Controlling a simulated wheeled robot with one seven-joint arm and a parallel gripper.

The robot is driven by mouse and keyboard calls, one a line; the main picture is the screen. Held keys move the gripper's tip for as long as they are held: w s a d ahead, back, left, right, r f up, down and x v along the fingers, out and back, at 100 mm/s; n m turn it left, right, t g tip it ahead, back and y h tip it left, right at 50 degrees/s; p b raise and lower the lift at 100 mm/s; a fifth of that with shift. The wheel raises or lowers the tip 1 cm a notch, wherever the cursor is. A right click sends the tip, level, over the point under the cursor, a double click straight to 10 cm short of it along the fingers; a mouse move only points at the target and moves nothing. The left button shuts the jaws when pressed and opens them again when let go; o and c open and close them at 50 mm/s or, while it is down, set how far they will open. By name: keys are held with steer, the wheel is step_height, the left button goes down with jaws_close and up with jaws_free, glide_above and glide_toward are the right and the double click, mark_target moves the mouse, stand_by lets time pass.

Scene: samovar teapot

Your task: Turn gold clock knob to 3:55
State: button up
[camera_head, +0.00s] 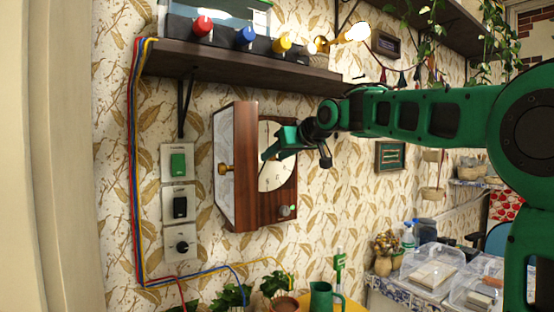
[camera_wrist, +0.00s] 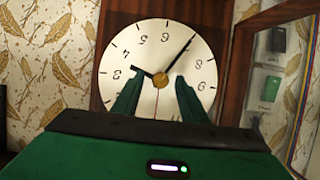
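The wall clock is a wooden case (camera_head: 248,215) with a white dial (camera_head: 272,184). In the wrist view the dial (camera_wrist: 115,62) appears upside down. The gold knob (camera_wrist: 161,82) is at its centre. The short black hand (camera_wrist: 143,71) points between 3 and 4, and the long black hand (camera_wrist: 182,54) points near 7. A thin red hand points towards 12. My gripper (camera_wrist: 159,77) is open, its two green fingers on either side of the knob with gaps showing. In the head view my gripper (camera_head: 272,150) is in front of the dial and hides the knob.
The clock's glazed door (camera_head: 226,130) stands open on the left, with a small gold pull (camera_head: 224,169). A dark shelf (camera_head: 235,68) with coloured knobs above it is over the clock. Wall switches (camera_head: 178,162) are to the left. Potted plants (camera_head: 281,283) are below.

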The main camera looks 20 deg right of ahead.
jaws_close()
steer(key=shift+d, duration=0.15)
stand_by(0.4)
steer(key=shift+m, duration=0.3)
steer(key=m+t+y, duration=0.1)
steer(key=m+y, duration=0.1)
steer(key=m, duration=0.4)
steer(key=f+m+t+y, duration=0.1)
steer(key=m+y, duration=0.2)
steer(key=m, duration=0.3)
steer(key=d+m+t+y, duration=0.1)
steer(key=m+y, duration=0.1)
steer(key=m, duration=0.4)
steer(key=shift+w+f+m+y, duration=0.25)
steer(key=shift+f+m+y, duration=0.15)
stand_by(0.6)
